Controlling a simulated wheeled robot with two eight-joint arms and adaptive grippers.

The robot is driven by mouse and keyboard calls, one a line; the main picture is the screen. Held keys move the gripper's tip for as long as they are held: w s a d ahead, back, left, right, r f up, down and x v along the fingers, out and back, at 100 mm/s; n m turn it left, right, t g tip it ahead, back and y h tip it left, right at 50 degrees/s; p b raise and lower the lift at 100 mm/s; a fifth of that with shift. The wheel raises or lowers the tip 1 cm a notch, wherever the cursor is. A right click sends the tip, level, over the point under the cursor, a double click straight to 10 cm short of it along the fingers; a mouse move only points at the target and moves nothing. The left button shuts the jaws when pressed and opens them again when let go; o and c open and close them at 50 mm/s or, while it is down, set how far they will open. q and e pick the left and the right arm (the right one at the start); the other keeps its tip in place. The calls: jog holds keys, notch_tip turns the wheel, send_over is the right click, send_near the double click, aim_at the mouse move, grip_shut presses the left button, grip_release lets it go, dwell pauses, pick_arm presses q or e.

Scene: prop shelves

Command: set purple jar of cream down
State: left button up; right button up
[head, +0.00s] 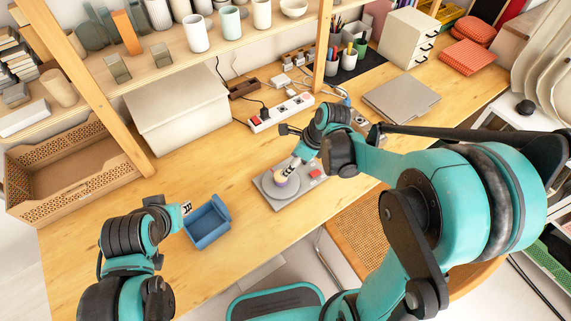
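The small jar with a purple band and a pale top (281,179) is over the round plate of a grey flat device (267,195) on the wooden desk. My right gripper (286,173) is at the jar, its fingertips at the jar's upper side. The fingers are small and partly hidden by the arm, so I cannot tell whether they grip the jar. I also cannot tell whether the jar's base touches the plate. My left gripper (187,208) is beside the blue open bin (208,222), at its upper left edge. Its finger opening is too small to read.
A white power strip (281,112) with cables lies behind the device. A white box (177,113) and a tan perforated crate (74,176) stand at the left. A grey closed laptop-like slab (401,98) lies right. Bare desk surrounds the device.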

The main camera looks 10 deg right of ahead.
jog(key=s+d+r+n+t+h, duration=0.1)
jog(key=s+r+n, duration=0.3)
jog(key=n, duration=0.8)
jog(key=s+d+r+n+t+h, duration=0.2)
jog(key=s+r+n, duration=0.3)
jog(key=s+n, duration=0.4)
jog(key=d+n+t, duration=0.1)
jog(key=n, duration=0.3)
jog(key=shift+s+d+r+h, duration=0.2)
jog(key=shift+r+h, duration=0.1)
jog(key=shift+f+b, duration=0.75)
jog(key=shift+f, duration=0.1)
